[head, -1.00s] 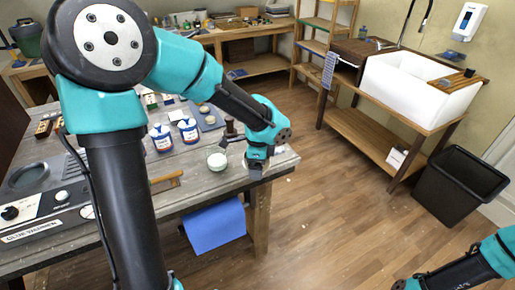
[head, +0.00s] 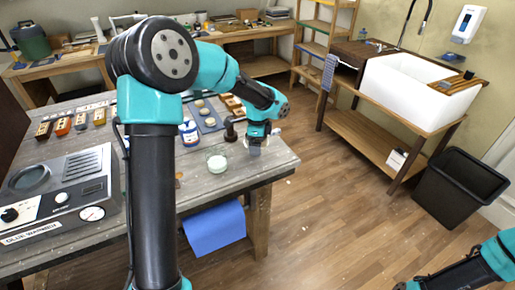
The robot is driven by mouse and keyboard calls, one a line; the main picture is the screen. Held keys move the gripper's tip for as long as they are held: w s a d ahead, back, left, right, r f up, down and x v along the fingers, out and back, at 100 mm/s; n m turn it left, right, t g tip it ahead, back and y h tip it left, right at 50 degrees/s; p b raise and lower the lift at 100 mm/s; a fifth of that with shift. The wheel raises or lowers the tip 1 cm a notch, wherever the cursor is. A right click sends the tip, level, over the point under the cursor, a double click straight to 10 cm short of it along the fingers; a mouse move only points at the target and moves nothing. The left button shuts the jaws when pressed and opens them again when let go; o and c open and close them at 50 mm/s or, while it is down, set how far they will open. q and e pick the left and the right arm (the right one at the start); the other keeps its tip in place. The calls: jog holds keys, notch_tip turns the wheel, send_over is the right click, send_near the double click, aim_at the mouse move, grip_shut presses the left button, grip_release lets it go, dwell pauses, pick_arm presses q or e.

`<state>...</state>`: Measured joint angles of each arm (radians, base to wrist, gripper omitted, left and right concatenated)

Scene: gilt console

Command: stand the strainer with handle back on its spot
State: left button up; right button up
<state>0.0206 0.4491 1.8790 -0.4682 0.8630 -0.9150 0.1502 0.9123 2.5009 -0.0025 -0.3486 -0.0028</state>
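I cannot make out the strainer with handle for certain. A pale, round-edged thing (head: 277,131) shows partly behind my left gripper, too small to identify. My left gripper (head: 255,151) points down over the right end of the workbench (head: 240,175); its fingers are too small to tell whether they are open or hold anything. A small orange-brown piece (head: 178,179) shows just right of my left arm, mostly hidden by it. My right arm shows at the bottom right corner, its gripper out of view.
A glass jar with pale contents (head: 217,163) stands left of my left gripper. A dark upright tool (head: 230,130) and a blue-and-white bottle (head: 188,132) stand behind it. The glue warmer (head: 60,190) fills the bench's left side. A blue cloth (head: 214,228) hangs at the front.

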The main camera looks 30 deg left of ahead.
pick_arm(q)
jog(key=shift+w+a, duration=0.15)
jog(key=shift+w, duration=0.1)
jog(key=shift+w+f, duration=0.1)
jog(key=shift+f, duration=1.7)
jog(key=shift+f, duration=0.1)
jog(key=o, duration=0.7)
jog(key=shift+c, duration=0.2)
notch_tip(320, 180, up, 12)
jog(key=shift+r, duration=0.1)
